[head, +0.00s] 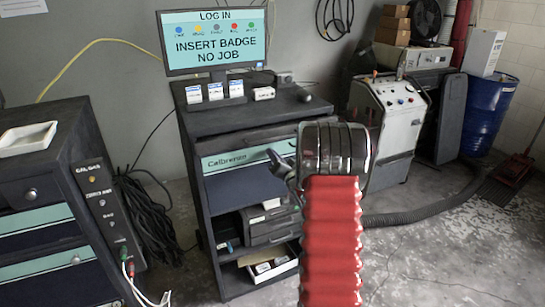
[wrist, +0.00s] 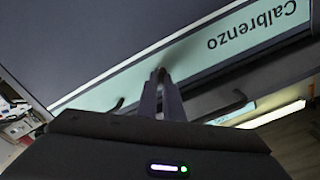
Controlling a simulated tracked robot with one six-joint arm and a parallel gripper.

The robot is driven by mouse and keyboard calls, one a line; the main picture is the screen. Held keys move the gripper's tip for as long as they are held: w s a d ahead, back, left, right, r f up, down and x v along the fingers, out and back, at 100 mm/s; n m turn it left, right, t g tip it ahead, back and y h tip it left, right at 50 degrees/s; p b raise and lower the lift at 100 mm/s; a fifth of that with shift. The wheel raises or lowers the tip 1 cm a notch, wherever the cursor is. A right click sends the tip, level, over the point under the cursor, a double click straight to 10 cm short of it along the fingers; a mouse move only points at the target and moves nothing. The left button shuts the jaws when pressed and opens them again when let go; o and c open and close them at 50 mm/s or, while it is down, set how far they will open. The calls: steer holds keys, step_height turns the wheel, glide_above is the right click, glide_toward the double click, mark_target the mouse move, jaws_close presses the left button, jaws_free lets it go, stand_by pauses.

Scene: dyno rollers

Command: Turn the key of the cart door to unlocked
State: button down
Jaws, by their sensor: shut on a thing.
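The cart (head: 228,262) is dark and stands in the middle of the head view. Its front door (head: 245,184) has a pale teal strip marked "Calbrenzo" on top and a dark blue panel below. The door also shows upside down in the wrist view (wrist: 240,62). My gripper (head: 271,157) is at the right part of the teal strip. In the wrist view its fingers (wrist: 162,76) are shut on the small dark key (wrist: 161,71) at the strip. The fingers hide most of the key, so its angle cannot be told.
A monitor (head: 213,42) on the cart reads "INSERT BADGE NO JOB". A white tray (head: 28,137) sits on a dark cabinet at the left. A grey machine with a control panel (head: 390,92) and a blue drum (head: 487,105) stand at the right. The floor at front right is mostly clear.

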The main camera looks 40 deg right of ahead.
steer(key=m, duration=1)
steer(key=shift+s+d+f+m, duration=0.1)
steer(key=shift+d+f+m, duration=0.15)
steer(key=shift+f+m, duration=0.05)
stand_by(0.4)
steer(key=c, duration=1.9)
jaws_free()
steer(key=shift+a, duration=0.1)
steer(key=v, duration=1.3)
steer(key=shift+s, duration=0.35)
steer(key=shift+a, duration=0.1)
